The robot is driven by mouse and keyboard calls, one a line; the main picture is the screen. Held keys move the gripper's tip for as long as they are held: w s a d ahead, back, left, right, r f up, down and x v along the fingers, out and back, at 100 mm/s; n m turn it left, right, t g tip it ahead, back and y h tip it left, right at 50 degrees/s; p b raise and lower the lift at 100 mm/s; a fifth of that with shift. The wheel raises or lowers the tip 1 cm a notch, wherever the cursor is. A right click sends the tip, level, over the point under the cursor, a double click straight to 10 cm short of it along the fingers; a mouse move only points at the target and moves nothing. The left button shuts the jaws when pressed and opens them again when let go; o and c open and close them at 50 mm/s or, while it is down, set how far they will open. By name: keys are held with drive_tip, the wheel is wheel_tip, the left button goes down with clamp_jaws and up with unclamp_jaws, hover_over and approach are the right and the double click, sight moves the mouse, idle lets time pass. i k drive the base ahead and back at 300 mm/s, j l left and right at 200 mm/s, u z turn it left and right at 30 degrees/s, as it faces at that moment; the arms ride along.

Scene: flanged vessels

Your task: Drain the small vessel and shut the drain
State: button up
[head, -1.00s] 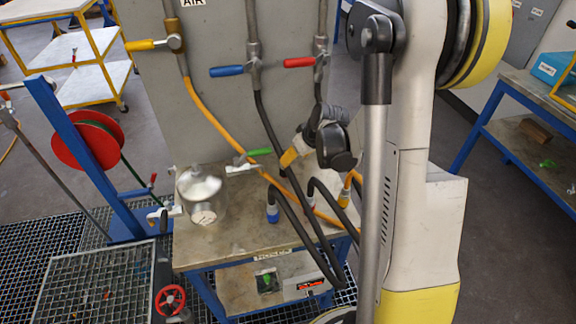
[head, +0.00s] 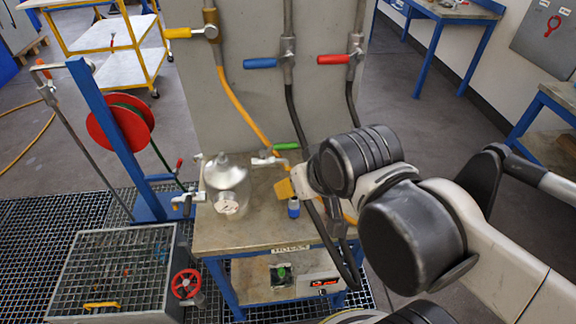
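The small vessel (head: 227,180) is a shiny metal dome-topped body with a round gauge face (head: 228,207), standing at the left of the bench (head: 255,236). A small metal valve (head: 186,203) sticks out at its left, with a red-tipped lever (head: 179,165) near it. A green-handled valve (head: 285,147) is to the vessel's right. I cannot tell from here whether either valve is open. My gripper (head: 338,222) hangs over the bench's right side, apart from the vessel. My wrist and forearm hide most of it, and its fingers cannot be made out.
Yellow (head: 178,33), blue (head: 261,63) and red (head: 333,59) valve handles sit on the grey panel behind. Hoses hang over the bench's right. A blue post with a red reel (head: 120,125) stands left. A grated box (head: 115,270) with a red handwheel (head: 186,284) is at front left.

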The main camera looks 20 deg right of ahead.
sight(187, 206)
drive_tip(key=k+j, duration=1.1)
drive_tip(key=l+u, duration=0.05)
